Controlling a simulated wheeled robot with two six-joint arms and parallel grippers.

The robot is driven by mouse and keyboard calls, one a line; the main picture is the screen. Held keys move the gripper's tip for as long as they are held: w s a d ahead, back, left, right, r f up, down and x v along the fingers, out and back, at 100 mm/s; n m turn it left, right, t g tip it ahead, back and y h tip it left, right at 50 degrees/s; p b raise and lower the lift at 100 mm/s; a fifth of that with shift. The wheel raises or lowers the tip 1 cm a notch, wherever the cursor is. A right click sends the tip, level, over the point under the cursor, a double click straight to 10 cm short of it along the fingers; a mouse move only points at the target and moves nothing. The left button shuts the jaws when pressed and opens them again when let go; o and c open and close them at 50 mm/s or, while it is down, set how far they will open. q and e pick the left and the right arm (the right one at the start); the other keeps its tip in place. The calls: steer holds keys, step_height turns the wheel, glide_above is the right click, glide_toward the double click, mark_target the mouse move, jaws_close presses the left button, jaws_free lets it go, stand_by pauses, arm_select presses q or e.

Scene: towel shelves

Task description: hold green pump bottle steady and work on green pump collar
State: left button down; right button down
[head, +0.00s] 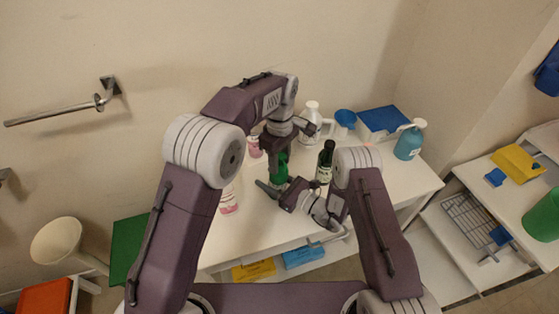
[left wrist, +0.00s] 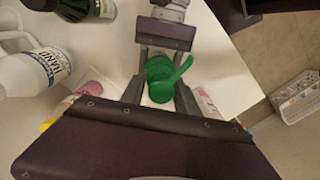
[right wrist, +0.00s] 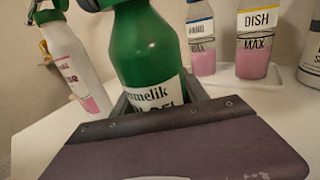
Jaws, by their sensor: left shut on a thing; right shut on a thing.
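The green pump bottle (head: 279,172) stands upright on the white table (head: 255,215). In the right wrist view the bottle (right wrist: 148,45) has a white label and sits between my right gripper's fingers (right wrist: 155,105), which are shut on its body. In the head view my right gripper (head: 272,190) reaches it low from the right. My left gripper (head: 275,150) comes down from above. In the left wrist view the green pump (left wrist: 165,72), with its collar and spout, is between the left fingers (left wrist: 160,98), which are shut on the collar. The collar's lower edge is hidden.
A dark green bottle (head: 325,162) stands close right of my grippers. A pink-labelled bottle (head: 229,203) is at the left. Bottles with pink liquid (right wrist: 253,50) appear in the right wrist view.

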steer(key=shift+d+f, duration=0.1)
steer(key=shift+f, duration=0.05)
arm_select(q)
steer(key=m, duration=0.3)
steer(key=shift+m, duration=0.4)
steer(key=m, duration=0.3)
steer(key=shift+m+y, duration=0.3)
arm_select(e)
steer(key=shift+w, duration=0.1)
arm_select(q)
steer(key=m, duration=0.6)
steer(key=shift+y, duration=0.4)
steer(key=shift+f, duration=0.1)
steer(key=c, duration=0.9)
jaws_free()
steer(key=shift+d, duration=0.1)
